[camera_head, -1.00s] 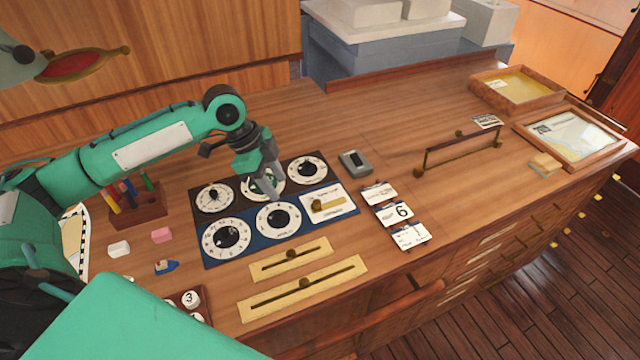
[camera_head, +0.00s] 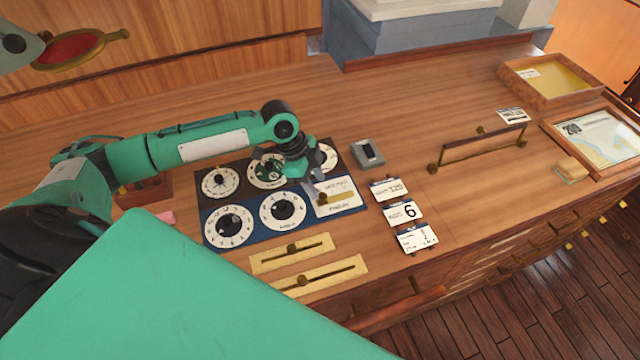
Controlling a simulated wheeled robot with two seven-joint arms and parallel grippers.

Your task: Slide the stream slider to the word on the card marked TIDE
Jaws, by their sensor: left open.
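Two brass slider plates lie at the front of the desk: an upper one (camera_head: 265,258) with a dark knob (camera_head: 291,249) near mid-slot, and a lower one (camera_head: 350,268) with its knob (camera_head: 302,281) showing. I cannot read which is the stream slider. My green arm link hides the lower plate's left end. Three cards stand to the right: an upper one (camera_head: 387,189), one with a "6" (camera_head: 405,212), and a lower one (camera_head: 416,238); their headings are too small to read. My left gripper (camera_head: 318,190) is open and empty above the white panel (camera_head: 345,189). My right gripper is out of view.
Several white dials, including one at lower left (camera_head: 228,227), fill the dark and blue panel behind the sliders. A small grey box (camera_head: 367,154) sits behind the cards. A brass rail (camera_head: 478,150), a tray (camera_head: 550,80) and a framed chart (camera_head: 598,138) are farther right.

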